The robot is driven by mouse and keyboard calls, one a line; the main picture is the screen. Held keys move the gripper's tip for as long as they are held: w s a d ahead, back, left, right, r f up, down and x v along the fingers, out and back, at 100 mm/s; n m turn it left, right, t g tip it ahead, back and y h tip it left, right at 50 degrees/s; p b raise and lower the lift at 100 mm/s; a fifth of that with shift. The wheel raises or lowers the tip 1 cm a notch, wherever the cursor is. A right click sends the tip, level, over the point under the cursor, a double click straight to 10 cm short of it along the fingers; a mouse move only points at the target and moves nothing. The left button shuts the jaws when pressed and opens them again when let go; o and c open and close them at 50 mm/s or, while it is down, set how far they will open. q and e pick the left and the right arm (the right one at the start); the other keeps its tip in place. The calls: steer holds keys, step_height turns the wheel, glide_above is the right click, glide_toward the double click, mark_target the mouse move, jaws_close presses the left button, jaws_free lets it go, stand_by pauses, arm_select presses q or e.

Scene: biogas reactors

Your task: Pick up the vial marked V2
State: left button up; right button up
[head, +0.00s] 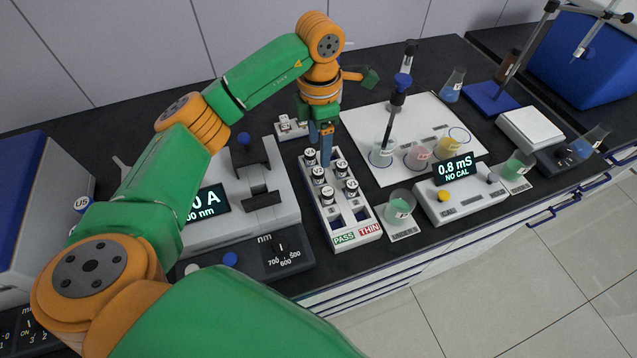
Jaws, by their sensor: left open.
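A white rack (347,238) on the dark bench holds several dark-capped vials in two columns. Their cap labels are too small for me to tell surely which is V2. One vial (318,175) stands in the left column, with another (327,196) nearer me. Vials in the right column include a middle one (341,169) and a nearer one (350,189). My left gripper (325,150) points down at the far end of the rack, its blue fingers open near the farthest vials. It partly covers that end, and I see nothing held. My right gripper is out of view.
The rack's near end has empty blue slots and PASS and THIN labels (357,235). A photometer (245,195) stands close on the left. A beaker of green liquid (399,207), a conductivity meter (463,195) and a white stirrer plate (375,120) with beakers stand right.

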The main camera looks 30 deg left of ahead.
mark_target(318, 171)
arm_select(q)
steer(key=shift+w+f+b, duration=0.1)
steer(key=shift+f+b, duration=0.3)
steer(key=shift+f, duration=0.7)
steer(key=f+p, duration=0.3)
steer(key=shift+s+f, duration=0.1)
steer(key=shift+s, duration=0.15)
step_height(318, 171, down, 3)
steer(key=shift+s, duration=0.1)
steer(key=shift+f, duration=0.2)
jaws_close()
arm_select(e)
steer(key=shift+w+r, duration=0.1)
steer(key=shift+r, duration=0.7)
